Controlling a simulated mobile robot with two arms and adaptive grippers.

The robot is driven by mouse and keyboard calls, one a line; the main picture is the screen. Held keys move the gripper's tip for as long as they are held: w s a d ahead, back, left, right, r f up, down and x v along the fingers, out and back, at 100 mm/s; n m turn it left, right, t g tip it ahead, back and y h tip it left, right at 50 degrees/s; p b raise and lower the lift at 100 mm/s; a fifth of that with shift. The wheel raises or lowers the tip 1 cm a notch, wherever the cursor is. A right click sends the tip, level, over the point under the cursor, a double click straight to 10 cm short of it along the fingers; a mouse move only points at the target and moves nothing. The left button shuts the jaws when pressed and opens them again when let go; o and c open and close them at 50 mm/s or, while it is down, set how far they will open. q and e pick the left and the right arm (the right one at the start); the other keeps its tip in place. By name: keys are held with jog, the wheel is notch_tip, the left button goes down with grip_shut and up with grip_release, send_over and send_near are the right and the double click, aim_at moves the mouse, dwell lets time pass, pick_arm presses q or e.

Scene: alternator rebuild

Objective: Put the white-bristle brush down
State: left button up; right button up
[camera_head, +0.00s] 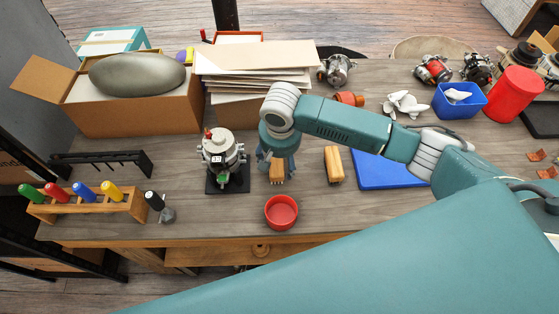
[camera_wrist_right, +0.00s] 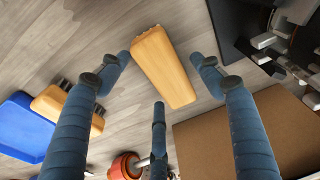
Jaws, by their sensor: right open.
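A brush with a light wooden back (camera_head: 277,169) is on the table below my right gripper (camera_head: 276,160). In the right wrist view its plain back (camera_wrist_right: 163,66) shows between the spread fingers of my right gripper (camera_wrist_right: 161,70). The fingers are open, with the brush not gripped. My left gripper is not in view.
A red bowl (camera_head: 281,212) stands in front of the brush. A grey alternator on a black stand (camera_head: 223,155) is close to the left. A blue mat (camera_head: 385,171) lies right of the second brush. Stacked cardboard sheets (camera_head: 255,58) are behind.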

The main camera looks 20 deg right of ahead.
aim_at(280, 167)
notch_tip(280, 167, up, 11)
jog(key=s, duration=0.1)
jog(key=shift+s+a+r+b, duration=0.15)
jog(key=shift+s+a+b, duration=0.1)
jog(key=shift+s+b, duration=0.05)
jog(key=shift+s, duration=0.1)
dwell(0.3)
